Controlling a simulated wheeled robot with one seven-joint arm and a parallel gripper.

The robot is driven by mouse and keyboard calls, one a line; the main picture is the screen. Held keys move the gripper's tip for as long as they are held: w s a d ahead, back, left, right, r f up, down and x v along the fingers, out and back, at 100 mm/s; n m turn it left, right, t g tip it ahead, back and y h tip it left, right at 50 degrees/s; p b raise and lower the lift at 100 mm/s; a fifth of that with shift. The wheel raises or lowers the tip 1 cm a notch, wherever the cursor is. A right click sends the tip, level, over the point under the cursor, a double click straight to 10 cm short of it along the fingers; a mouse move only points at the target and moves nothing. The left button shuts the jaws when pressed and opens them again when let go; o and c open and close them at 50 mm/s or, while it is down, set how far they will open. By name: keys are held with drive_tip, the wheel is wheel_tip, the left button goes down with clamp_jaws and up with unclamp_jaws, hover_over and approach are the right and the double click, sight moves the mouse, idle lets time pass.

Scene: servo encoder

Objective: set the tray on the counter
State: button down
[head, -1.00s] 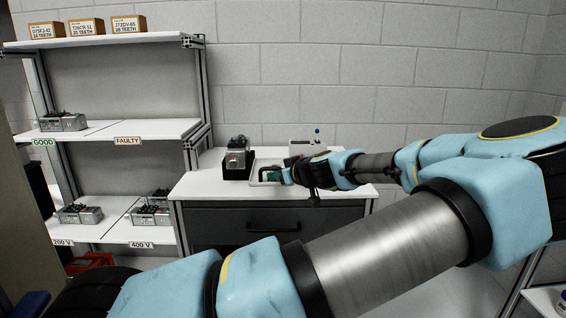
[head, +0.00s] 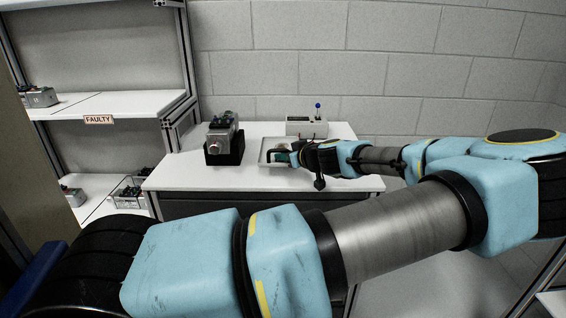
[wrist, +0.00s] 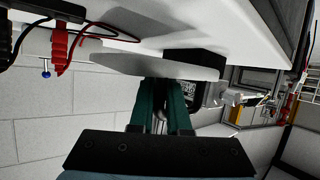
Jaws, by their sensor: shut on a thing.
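The small pale tray (head: 263,151) is over the white counter (head: 190,178), right of the servo motor in its black cradle. My gripper (head: 284,156) reaches in from the right and is shut on the tray's near right side. In the wrist view, which looks upside down, the green fingers (wrist: 161,105) meet the edge of the tray (wrist: 150,62). The tray lies roughly level, very close to the counter top. I cannot tell whether it touches. The tray's inside is partly hidden by my gripper.
The servo motor (head: 222,136) stands left of the tray. A grey device with a blue-knobbed lever (head: 306,126) is behind it. Red and black leads (wrist: 60,45) show in the wrist view. Shelves (head: 120,104) stand at left. The counter's front left is clear.

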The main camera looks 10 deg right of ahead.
sight(284, 177)
drive_tip(key=shift+f+p, duration=0.65)
drive_tip(key=shift+f, duration=1.6)
drive_tip(key=c, duration=0.9)
unclamp_jaws()
